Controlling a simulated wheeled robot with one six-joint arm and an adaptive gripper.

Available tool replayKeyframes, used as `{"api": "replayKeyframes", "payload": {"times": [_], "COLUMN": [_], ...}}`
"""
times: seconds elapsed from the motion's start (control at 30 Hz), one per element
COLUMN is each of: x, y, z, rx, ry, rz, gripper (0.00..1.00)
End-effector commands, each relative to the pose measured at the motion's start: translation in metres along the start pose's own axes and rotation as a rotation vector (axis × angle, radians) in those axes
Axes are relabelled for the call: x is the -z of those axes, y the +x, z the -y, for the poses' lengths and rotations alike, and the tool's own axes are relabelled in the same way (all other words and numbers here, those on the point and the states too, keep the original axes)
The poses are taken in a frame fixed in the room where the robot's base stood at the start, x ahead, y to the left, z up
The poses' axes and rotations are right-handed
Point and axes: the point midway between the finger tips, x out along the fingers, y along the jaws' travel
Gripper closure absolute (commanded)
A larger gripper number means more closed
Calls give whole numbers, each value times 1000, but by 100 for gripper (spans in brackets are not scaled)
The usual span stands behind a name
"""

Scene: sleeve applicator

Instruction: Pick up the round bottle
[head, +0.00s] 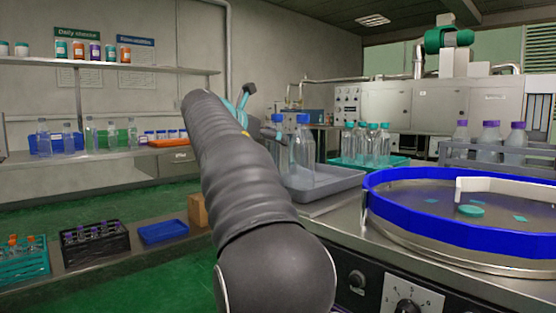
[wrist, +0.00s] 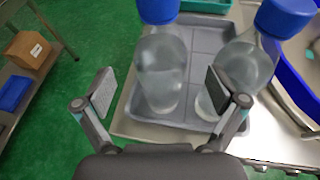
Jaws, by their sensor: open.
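Two clear bottles with blue caps stand upright on a grey tray (wrist: 200,28). In the wrist view one bottle (wrist: 161,75) is at the middle, and the other bottle (wrist: 243,68) is to its right. The middle one looks round; I cannot tell the other's cross-section. My gripper (wrist: 160,90) is open and empty, with its two pads to the left and right of the middle bottle in the picture. I cannot tell whether that bottle is between the pads or beyond them. In the head view one bottle (head: 303,152) shows clearly, and my arm partly covers the other.
A blue-rimmed round table (head: 395,213) is right of the tray (head: 330,184). Teal-capped bottles (head: 366,144) stand behind it in a teal tray, and purple-capped bottles (head: 490,140) in a rack at right. A shelf with a cardboard box (wrist: 27,48) is at left; green floor lies between.

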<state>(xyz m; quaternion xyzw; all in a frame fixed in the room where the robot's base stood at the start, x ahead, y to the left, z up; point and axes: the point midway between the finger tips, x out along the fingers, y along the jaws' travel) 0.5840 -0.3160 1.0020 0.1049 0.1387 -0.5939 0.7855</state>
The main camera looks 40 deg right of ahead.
Motion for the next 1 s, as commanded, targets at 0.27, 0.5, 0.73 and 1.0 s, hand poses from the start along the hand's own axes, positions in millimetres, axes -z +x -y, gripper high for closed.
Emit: {"api": "replayKeyframes", "payload": {"times": [0.27,0.5,0.73,1.0], "x": [2,1,1,0], "y": [39,45,45,44], "z": [1,1,1,1], "rx": [3,1,1,0], "ry": [0,1,1,2], "rz": [-1,0,0,2], "gripper": [5,5,47,97]}}
